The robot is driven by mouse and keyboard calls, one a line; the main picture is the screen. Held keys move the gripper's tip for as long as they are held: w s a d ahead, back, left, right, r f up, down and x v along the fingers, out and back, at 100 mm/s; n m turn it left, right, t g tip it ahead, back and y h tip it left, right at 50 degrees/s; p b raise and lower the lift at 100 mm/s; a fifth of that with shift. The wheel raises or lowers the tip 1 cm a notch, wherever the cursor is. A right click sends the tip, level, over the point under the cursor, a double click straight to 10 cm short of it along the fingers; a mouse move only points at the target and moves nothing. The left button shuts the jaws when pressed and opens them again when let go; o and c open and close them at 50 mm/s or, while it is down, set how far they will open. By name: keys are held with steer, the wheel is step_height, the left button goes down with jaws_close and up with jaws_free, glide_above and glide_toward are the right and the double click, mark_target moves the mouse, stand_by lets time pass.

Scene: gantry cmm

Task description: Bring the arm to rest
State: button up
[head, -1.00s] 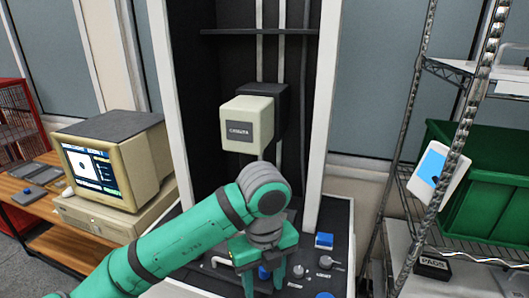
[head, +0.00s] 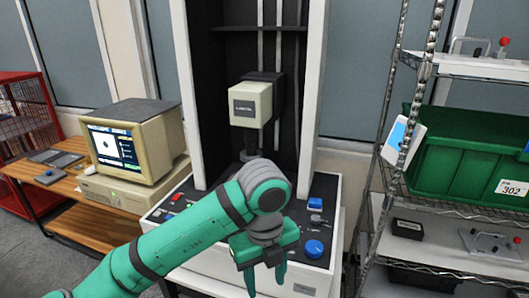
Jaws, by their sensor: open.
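My green arm reaches up from the lower left in the head view, bent at the grey elbow-like joint. My gripper (head: 264,276) hangs from it, pointing down, with its two green fingers apart and nothing seen between them. It is in front of the gantry machine's console (head: 325,195), overlapping its front edge in the picture. The console carries a blue knob (head: 314,248), a blue block (head: 315,203) and small buttons at its left. The beige measuring head (head: 250,105) is on the column above and behind my arm.
A beige computer (head: 130,145) stands on a wooden desk (head: 100,227) at the left, beside a red cage (head: 28,100). At the right, a wire rack holds a green bin (head: 455,155), a black box (head: 408,229) and clamp fixtures (head: 492,245). Some floor shows at lower left.

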steer(key=w+d+n+t+h, duration=0.35)
steer(key=d+n+h, duration=0.3)
steer(key=d, duration=0.55)
steer(key=w+d+n+t+h, duration=0.4)
steer(key=d+h, duration=0.3)
steer(key=d, duration=0.5)
steer(key=s+a+f+n+t+y, duration=0.4)
steer(key=s+a+f+n+y, duration=0.15)
steer(key=f+n, duration=0.45)
steer(key=s+a+f+n+t+y, duration=0.45)
steer(key=s+a+f+n, duration=0.25)
steer(key=f+n, duration=0.35)
steer(key=s+a+f+y, duration=0.1)
steer(key=s+a, duration=0.5)
steer(key=s, duration=0.6)
steer(key=s+a+f+y, duration=0.2)
steer(key=s+a, duration=0.3)
steer(key=s, duration=0.6)
steer(key=shift+s+a+g+y, duration=0.35)
steer(key=shift+g, duration=0.05)
